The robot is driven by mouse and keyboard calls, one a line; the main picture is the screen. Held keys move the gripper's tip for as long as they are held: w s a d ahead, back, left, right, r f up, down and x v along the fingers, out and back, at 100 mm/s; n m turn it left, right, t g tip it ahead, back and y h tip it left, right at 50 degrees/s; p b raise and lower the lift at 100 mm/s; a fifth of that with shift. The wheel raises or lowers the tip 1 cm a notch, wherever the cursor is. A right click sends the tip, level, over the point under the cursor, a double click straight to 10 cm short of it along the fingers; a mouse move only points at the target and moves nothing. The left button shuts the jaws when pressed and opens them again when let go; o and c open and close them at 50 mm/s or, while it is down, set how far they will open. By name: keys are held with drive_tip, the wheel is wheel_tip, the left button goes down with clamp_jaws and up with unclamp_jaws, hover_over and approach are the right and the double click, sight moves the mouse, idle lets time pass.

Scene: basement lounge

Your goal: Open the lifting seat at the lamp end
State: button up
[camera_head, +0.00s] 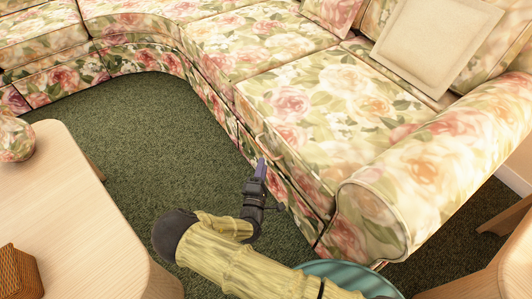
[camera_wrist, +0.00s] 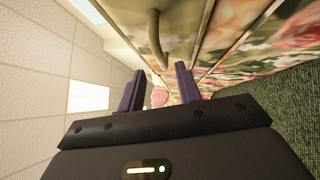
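The floral sofa's end seat (camera_head: 325,105) lies flat beside the rolled armrest (camera_head: 430,175) in the head view. My gripper (camera_head: 262,166) is at the sofa front, just below that edge. In the wrist view my gripper (camera_wrist: 159,69) has its two purple fingers apart, with nothing between them. The handle is just beyond the fingertips; I cannot tell whether they touch it. No lamp is in view.
A pale wooden table (camera_head: 75,215) with a floral ball (camera_head: 15,138) and a woven box (camera_head: 18,272) stands at left. Green carpet (camera_head: 150,130) is clear between table and sofa. A wooden piece of furniture (camera_head: 485,275) is at lower right. A cream cushion (camera_head: 435,45) rests on the seat's back.

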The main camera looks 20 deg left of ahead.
sight(266, 150)
drive_tip(key=w, duration=0.2)
drive_tip(key=w+b, duration=0.1)
drive_tip(key=w, duration=0.2)
drive_tip(key=w+r+b, duration=0.1)
drive_tip(key=w, duration=0.1)
drive_tip(key=shift+w+a, duration=0.2)
drive_tip(key=shift+a, duration=0.1)
drive_tip(key=shift+s, duration=0.1)
drive_tip(key=shift+a, duration=0.1)
clamp_jaws()
